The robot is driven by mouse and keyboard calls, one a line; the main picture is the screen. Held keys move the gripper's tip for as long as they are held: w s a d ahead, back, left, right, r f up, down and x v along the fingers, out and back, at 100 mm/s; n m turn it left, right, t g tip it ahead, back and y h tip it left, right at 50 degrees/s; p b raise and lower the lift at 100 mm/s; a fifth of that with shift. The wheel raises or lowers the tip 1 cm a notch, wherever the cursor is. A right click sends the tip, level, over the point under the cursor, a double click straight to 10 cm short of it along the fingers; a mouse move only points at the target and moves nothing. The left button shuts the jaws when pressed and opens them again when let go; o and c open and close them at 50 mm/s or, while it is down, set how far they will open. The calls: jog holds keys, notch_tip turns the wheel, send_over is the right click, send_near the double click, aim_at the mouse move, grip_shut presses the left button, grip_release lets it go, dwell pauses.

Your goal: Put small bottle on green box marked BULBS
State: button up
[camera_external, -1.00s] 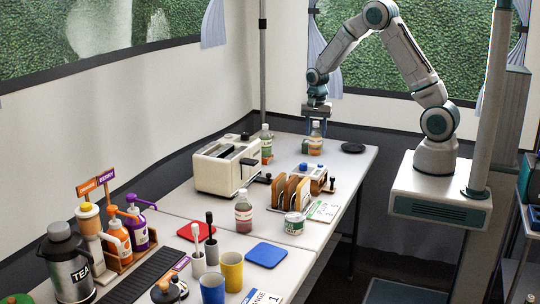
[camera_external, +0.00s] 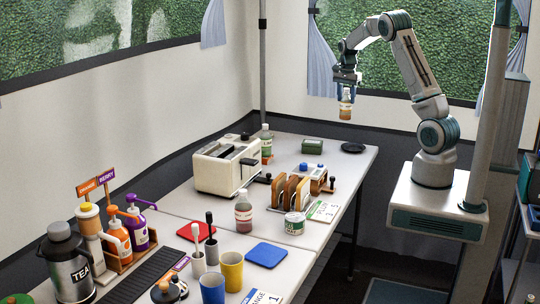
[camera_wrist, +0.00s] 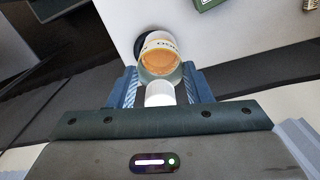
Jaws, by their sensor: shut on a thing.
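My gripper (camera_external: 346,82) is raised high over the far end of the table, shut on a small bottle (camera_external: 345,108). The bottle is clear with amber contents, a pale label and a white cap, and hangs roughly upright in the air. In the wrist view the bottle (camera_wrist: 160,62) sits between the fingers of my gripper (camera_wrist: 160,88), cap toward the camera. A green box (camera_external: 312,146) lies on the far part of the table, below and left of the bottle. Its edge shows at the top of the wrist view (camera_wrist: 206,3). Its marking is too small to read.
A black round dish (camera_external: 353,148) lies right of the green box. Another bottle (camera_external: 266,145) stands to its left, by the toaster (camera_external: 226,166). A toast rack (camera_external: 290,190) and a wooden block with blue knobs (camera_external: 318,180) stand nearer. Some tabletop around the box is bare.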

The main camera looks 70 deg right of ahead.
jog(key=shift+s+d+r, duration=0.1)
jog(key=shift+d, duration=0.4)
jog(key=w+a+f+p, duration=0.3)
jog(key=w+a+f, duration=0.2)
jog(key=w+f, duration=0.5)
jog(key=shift+a+f, duration=0.2)
jog(key=shift+f, duration=0.15)
jog(key=shift+f, duration=0.25)
jog(key=o, duration=1.3)
jog(key=shift+r, duration=0.1)
jog(key=shift+r, duration=0.15)
